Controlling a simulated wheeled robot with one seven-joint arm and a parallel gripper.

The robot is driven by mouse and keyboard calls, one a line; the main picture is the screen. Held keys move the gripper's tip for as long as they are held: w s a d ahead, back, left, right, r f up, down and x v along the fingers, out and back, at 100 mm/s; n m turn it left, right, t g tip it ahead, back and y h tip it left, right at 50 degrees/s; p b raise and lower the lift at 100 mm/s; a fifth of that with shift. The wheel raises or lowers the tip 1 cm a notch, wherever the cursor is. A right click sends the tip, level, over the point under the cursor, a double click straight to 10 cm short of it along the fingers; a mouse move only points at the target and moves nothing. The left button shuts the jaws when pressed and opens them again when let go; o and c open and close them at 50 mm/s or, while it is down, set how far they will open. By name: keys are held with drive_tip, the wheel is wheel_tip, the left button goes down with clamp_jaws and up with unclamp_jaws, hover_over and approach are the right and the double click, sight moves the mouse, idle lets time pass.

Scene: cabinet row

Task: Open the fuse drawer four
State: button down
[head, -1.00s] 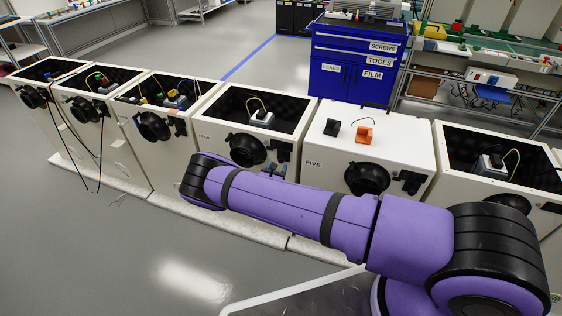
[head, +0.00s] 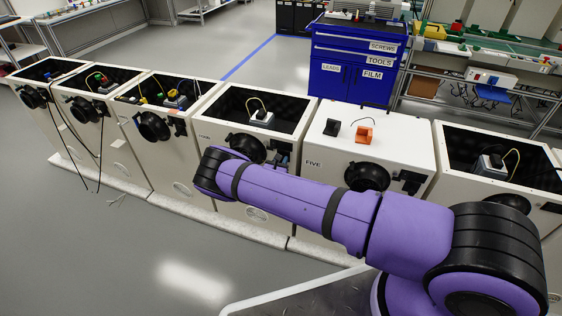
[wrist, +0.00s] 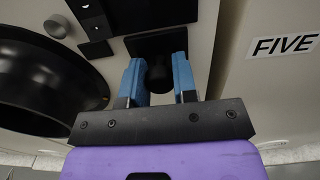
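The fourth cabinet (head: 225,185) is white with an open top and stands just left of the one marked FIVE. Its small black fuse drawer front (wrist: 150,42), with a round black knob (wrist: 158,78), shows in the wrist view. My gripper (wrist: 160,70) has two blue fingers, one on each side of the knob. The fingers stand apart, with a gap visible beside the knob, so the gripper looks open around it. In the head view my purple arm covers part of the cabinet front and most of the gripper.
A large round black port (wrist: 45,75) lies left of the fingers. The FIVE label (wrist: 284,46) is on the neighbouring cabinet (head: 385,135) at right. More white cabinets stand in a row on both sides.

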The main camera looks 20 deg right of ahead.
drive_tip(key=v, duration=0.8)
drive_tip(key=c, duration=0.9)
unclamp_jaws()
drive_tip(key=v, duration=1.1)
